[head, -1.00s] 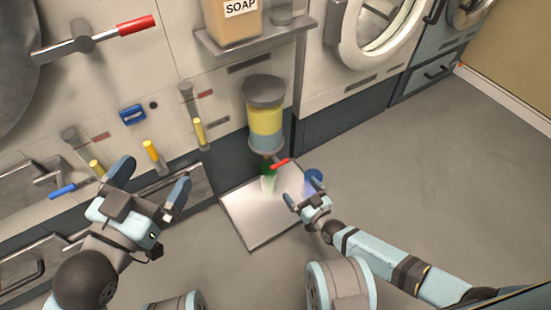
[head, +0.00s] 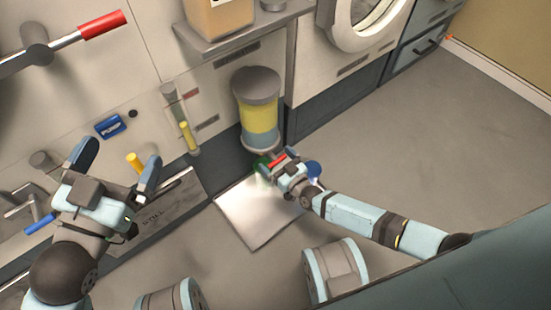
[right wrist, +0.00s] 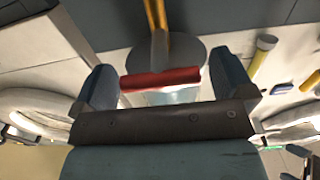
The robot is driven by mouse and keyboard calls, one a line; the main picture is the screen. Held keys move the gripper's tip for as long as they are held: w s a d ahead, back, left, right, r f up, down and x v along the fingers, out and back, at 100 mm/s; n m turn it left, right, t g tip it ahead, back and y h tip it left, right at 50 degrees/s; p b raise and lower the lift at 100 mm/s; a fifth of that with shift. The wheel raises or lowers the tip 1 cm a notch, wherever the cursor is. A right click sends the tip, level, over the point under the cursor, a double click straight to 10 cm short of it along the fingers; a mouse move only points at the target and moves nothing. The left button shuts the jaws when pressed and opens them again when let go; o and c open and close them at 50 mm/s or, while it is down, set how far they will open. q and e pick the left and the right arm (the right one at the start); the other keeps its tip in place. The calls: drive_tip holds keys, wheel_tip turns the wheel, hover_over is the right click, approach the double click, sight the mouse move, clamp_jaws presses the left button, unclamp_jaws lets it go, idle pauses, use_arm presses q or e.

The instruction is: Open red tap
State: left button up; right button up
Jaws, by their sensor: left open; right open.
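The red tap handle (head: 277,160) sits under the dispenser (head: 259,116), a glass cylinder of yellow and blue liquid with a grey lid. In the right wrist view the red handle (right wrist: 160,80) lies crosswise between the fingertips. My right gripper (head: 278,167) is open around the red handle, with finger contact unclear. My left gripper (head: 119,165) is open and empty in front of the wall panel at left.
A metal tray (head: 258,225) lies on the floor below the dispenser. Something green (head: 262,167) and something blue (head: 314,168) show beside my right gripper, partly hidden. A red-ended lever (head: 101,25) is at upper left. Floor at right is clear.

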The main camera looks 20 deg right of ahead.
drive_tip(key=shift+c, duration=0.5)
drive_tip(key=c, duration=0.5)
drive_tip(key=shift+m, duration=0.6)
drive_tip(key=shift+c, duration=0.2)
drive_tip(key=m, duration=0.4)
drive_tip(key=shift+m, duration=0.3)
drive_tip(key=o, duration=0.6)
drive_tip(key=shift+o, duration=0.2)
drive_tip(key=shift+d, duration=0.1)
